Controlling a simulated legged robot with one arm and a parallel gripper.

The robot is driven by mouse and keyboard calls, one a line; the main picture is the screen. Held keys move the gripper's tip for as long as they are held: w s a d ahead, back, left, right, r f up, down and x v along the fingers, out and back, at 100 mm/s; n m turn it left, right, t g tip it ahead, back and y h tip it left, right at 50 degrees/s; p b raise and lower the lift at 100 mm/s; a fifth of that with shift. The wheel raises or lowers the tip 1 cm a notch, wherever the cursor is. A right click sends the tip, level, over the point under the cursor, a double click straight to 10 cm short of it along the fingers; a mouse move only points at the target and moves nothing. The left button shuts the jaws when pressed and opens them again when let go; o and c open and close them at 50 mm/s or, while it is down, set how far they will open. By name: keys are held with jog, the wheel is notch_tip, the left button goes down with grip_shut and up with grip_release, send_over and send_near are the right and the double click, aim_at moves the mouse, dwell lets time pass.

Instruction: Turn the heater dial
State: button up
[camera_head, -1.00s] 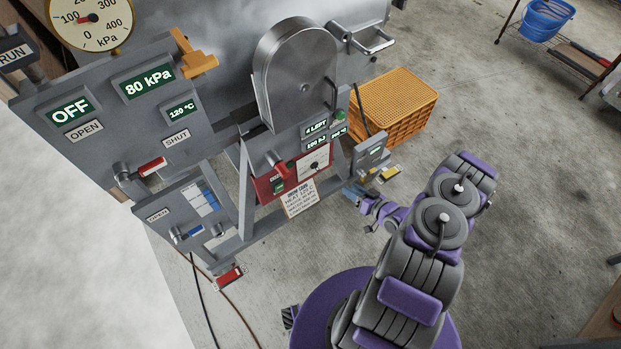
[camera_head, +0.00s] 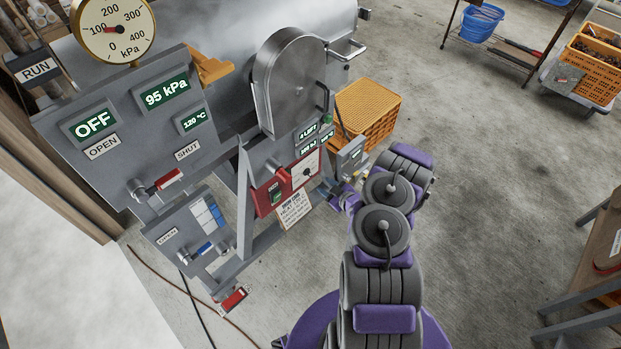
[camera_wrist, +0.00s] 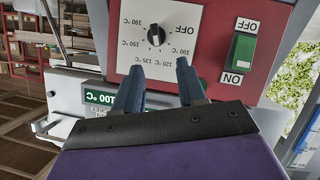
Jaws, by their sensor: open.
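The heater dial is a black round knob (camera_wrist: 156,36) on a white plate with temperature marks and OFF, on a red panel (camera_wrist: 210,15). The wrist view shows this panel upside down. Which mark the knob points at is too small to tell. The dial (camera_head: 307,173) also shows small in the head view. My gripper (camera_wrist: 159,66) is open, its two blue-grey fingers apart and empty. In the wrist view, the fingertips appear just below the dial, one to each side, with the knob uncovered. In the head view, my gripper (camera_head: 343,196) is beside the panel's right side, partly hidden.
A green ON/OFF switch (camera_wrist: 240,52) sits right of the dial in the wrist view. A green temperature display (camera_wrist: 100,97) is close behind the left finger. A steel cylinder machine with grey panels (camera_head: 180,120) stands left.

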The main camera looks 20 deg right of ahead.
aim_at(310, 174)
jog(key=b+x, duration=0.1)
jog(key=x, duration=0.2)
jog(key=b+x, duration=0.1)
jog(key=x, duration=0.2)
jog(key=d+b+x, duration=0.1)
jog(key=x, duration=0.3)
jog(key=shift+w+f, duration=0.1)
jog(key=shift+f, duration=0.15)
jog(key=shift+w+a+r, duration=0.1)
jog(key=shift+w+a, duration=0.4)
jog(key=shift+a, duration=0.1)
jog(key=shift+d, duration=0.25)
jog(key=shift+c, duration=0.5)
jog(key=shift+d, duration=0.15)
jog(key=c, duration=0.3)
jog(key=shift+c, duration=1.3)
